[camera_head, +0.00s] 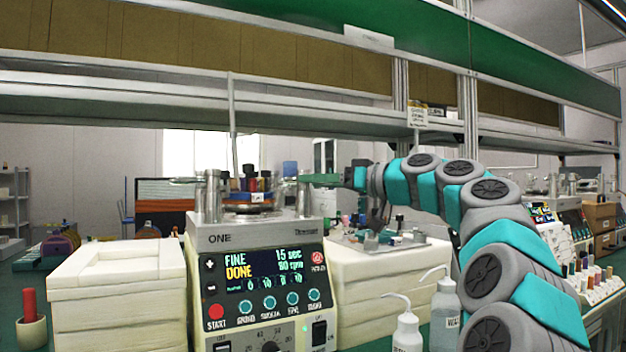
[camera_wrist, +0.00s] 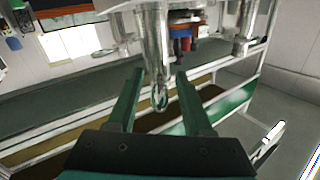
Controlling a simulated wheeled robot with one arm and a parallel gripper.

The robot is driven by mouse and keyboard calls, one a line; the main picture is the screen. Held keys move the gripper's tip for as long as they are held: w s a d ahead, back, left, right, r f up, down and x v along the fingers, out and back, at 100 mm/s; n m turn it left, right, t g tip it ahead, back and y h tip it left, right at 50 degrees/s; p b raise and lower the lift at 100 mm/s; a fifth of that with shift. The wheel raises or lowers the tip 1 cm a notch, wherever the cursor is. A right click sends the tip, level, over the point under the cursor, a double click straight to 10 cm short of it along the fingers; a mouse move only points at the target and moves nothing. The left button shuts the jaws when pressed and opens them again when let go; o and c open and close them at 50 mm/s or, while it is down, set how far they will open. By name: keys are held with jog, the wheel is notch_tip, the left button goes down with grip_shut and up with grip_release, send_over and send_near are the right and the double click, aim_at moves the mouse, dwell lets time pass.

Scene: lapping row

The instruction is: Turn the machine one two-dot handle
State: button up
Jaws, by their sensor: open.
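Machine one (camera_head: 262,235) is a grey unit labelled ONE, with a lit screen reading FINE and DONE. Upright metal posts stand on its top, one at the left (camera_head: 211,192) and one at the right (camera_head: 303,196). My gripper (camera_head: 310,179) reaches in from the right, its fingers level with the upper part of the right post. In the wrist view my gripper (camera_wrist: 160,73) is open, with a shiny metal post with a rounded end (camera_wrist: 155,45) between its green fingers. I cannot tell whether they touch it. No dot marks can be made out.
White stacked blocks stand left (camera_head: 117,300) and right (camera_head: 375,295) of the machine. Two wash bottles (camera_head: 407,332) stand in front at the right, below my arm. A shelf (camera_head: 150,105) runs above. A red-topped pot (camera_head: 31,330) sits at the far left.

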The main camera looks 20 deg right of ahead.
jog(key=shift+w+a, duration=0.35)
jog(key=shift+w, duration=0.2)
grip_shut()
dwell(1.0)
